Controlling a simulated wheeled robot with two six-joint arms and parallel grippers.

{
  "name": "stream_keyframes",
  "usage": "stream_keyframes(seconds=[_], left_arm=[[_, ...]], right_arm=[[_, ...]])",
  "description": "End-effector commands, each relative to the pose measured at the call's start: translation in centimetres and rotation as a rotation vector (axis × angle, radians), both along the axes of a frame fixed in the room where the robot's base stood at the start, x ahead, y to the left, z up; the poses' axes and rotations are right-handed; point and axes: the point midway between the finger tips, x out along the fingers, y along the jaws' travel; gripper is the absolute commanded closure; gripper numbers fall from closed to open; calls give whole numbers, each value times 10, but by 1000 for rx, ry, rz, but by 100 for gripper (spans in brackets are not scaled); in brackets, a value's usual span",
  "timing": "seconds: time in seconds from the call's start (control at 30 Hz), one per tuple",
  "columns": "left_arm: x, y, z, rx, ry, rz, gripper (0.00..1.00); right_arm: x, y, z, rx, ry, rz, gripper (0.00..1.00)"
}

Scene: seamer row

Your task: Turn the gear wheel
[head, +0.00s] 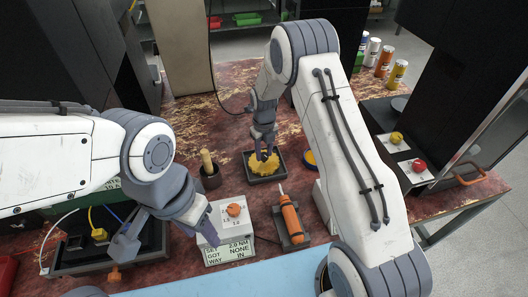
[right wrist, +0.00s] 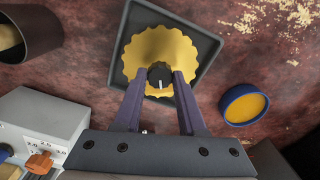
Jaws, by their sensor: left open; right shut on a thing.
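The yellow gear wheel (head: 262,164) lies in a dark square tray (head: 284,174) near the middle of the bench. In the right wrist view the gear wheel (right wrist: 188,54) has a scalloped rim and a black knob (right wrist: 160,77) with a white mark at its hub. My right gripper (head: 264,155) is above the gear wheel, its fingers (right wrist: 160,83) shut on the black knob from both sides. My left gripper (head: 165,238) is open and empty, at the lower left, between a dark tray of cables and a white box.
A white box with an orange knob (head: 234,210) and a sign stands in front of the gear tray. An orange tool (head: 291,219) lies in a holder beside it. A dark cup (head: 209,177) stands left of the gear tray, and a blue-rimmed yellow dish (right wrist: 244,105) stands right of it.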

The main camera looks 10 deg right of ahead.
Motion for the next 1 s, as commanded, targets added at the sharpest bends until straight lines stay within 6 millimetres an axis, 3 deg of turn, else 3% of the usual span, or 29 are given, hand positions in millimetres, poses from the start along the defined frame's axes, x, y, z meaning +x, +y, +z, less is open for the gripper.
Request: stream_keyframes(seconds=[0.1,0.13,0.2,0.6,1.0], left_arm=[[0,0,0,0,0,0,50],[0,0,0,0,0,0,50],[0,0,0,0,0,0,50],[0,0,-1,0,0,0,50],[0,0,-9,0,0,0,50]], right_arm=[[2,0,2,0,-6,1,100],[2,0,2,0,-6,1,56],[2,0,2,1,-5,1,31],[1,0,6,0,-3,1,31],[2,0,78,0,-7,1,31]])
